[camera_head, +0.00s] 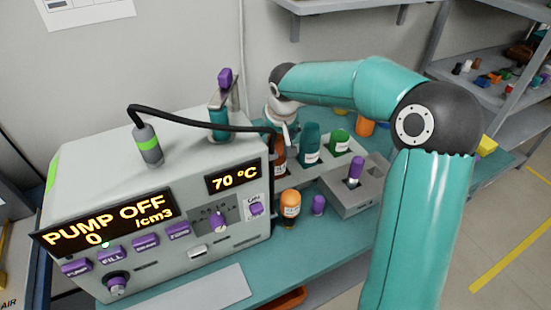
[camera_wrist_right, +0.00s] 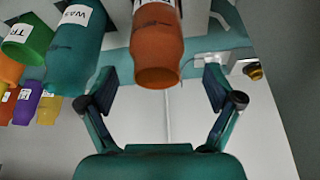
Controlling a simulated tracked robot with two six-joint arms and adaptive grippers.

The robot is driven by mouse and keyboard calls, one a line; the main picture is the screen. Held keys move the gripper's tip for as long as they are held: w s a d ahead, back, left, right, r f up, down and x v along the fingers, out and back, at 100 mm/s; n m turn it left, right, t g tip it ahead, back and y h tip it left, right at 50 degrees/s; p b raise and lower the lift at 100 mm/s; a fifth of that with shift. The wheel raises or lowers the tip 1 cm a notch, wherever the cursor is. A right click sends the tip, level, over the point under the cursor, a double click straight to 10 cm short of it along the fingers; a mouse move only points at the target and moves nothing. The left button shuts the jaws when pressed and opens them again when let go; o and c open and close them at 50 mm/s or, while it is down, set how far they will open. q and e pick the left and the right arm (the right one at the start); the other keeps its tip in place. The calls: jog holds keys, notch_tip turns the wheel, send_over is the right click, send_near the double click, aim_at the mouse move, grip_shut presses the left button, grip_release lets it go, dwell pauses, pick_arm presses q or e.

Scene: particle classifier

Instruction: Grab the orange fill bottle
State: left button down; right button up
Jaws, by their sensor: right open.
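A dark orange bottle (camera_wrist_right: 158,48) with a white label stands ahead of my right gripper (camera_wrist_right: 160,80) in the wrist view, roughly centred between its two spread fingers. The gripper is open, and I see no finger touching the bottle. In the head view this bottle (camera_head: 280,152) is in the back row beside the machine, partly hidden by my right gripper (camera_head: 284,130). A brighter orange bottle (camera_head: 290,205) with a white label stands nearer, in front of the machine. I cannot read which label says fill. My left gripper is not in view.
A teal bottle (camera_head: 310,146) and a green bottle (camera_head: 339,141) stand right of the dark orange one, with another orange bottle (camera_head: 365,127) behind. A purple bottle (camera_head: 318,205) and a grey box (camera_head: 352,192) are nearer. The large machine (camera_head: 150,210) borders the left.

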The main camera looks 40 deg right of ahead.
jog(key=x, duration=0.3)
jog(key=shift+d+f, duration=0.15)
jog(key=shift+f, duration=0.05)
grip_shut()
dwell(0.4)
